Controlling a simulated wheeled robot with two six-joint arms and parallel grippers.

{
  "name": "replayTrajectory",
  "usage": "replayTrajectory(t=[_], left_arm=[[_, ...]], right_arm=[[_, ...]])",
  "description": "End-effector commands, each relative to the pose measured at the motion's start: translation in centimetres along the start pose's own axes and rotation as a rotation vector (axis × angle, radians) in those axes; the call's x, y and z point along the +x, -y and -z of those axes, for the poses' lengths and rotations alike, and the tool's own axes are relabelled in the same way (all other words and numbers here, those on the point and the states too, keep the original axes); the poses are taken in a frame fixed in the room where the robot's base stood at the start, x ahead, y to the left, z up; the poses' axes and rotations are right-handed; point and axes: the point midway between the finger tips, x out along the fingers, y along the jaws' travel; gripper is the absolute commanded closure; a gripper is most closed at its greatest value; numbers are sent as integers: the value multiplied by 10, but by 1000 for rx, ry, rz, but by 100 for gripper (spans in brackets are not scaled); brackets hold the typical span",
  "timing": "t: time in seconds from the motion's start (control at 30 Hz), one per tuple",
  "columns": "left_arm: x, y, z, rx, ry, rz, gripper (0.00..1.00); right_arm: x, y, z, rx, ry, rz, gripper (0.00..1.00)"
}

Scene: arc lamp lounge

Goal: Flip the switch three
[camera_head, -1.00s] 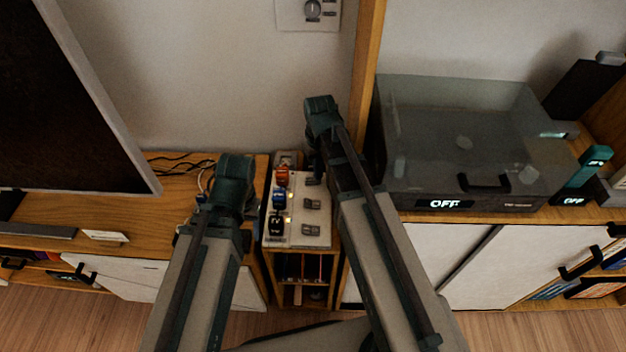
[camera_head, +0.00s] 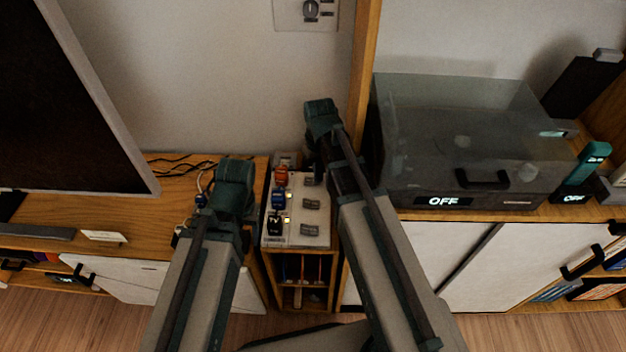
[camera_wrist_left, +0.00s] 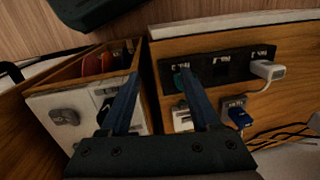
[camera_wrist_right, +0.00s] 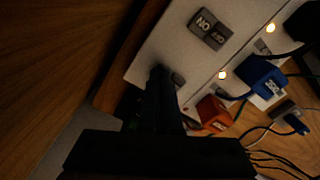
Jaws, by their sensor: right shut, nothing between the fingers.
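A white switch panel (camera_head: 296,237) on a narrow wooden stand carries a row of grey rocker switches and colored plugs. The nearest switch (camera_head: 309,230), the middle switch (camera_head: 311,204) and the far switch (camera_head: 308,179) form its right column. My right gripper (camera_wrist_right: 160,72) is shut and empty, its tips right beside the far switch, which they partly cover in the right wrist view (camera_wrist_right: 178,79); I cannot tell if they touch. The middle switch, marked NO and OFF, shows clearly there (camera_wrist_right: 210,29). My left gripper (camera_wrist_left: 160,75) is open and empty, left of the panel.
Orange (camera_head: 281,176), blue (camera_head: 279,198) and black TV (camera_head: 275,224) plugs stand on the panel's left side, with lit lamps. A wooden post and a glass-lidded box (camera_head: 455,145) reading OFF stand right. A television (camera_head: 65,100) stands left, with loose cables behind.

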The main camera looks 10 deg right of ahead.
Motion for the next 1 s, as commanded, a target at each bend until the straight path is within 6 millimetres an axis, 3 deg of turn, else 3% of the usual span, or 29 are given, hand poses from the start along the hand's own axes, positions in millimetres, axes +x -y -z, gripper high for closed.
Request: replayTrajectory(t=[0.03,0.53,1.0], left_arm=[[9,-3,9,3,-22,-12,38],[14,-3,15,6,-21,-13,38],[-18,0,14,7,-22,-11,38]], right_arm=[[9,0,0,0,0,0,100],[14,0,0,0,0,0,100],[-18,0,0,0,0,0,100]])
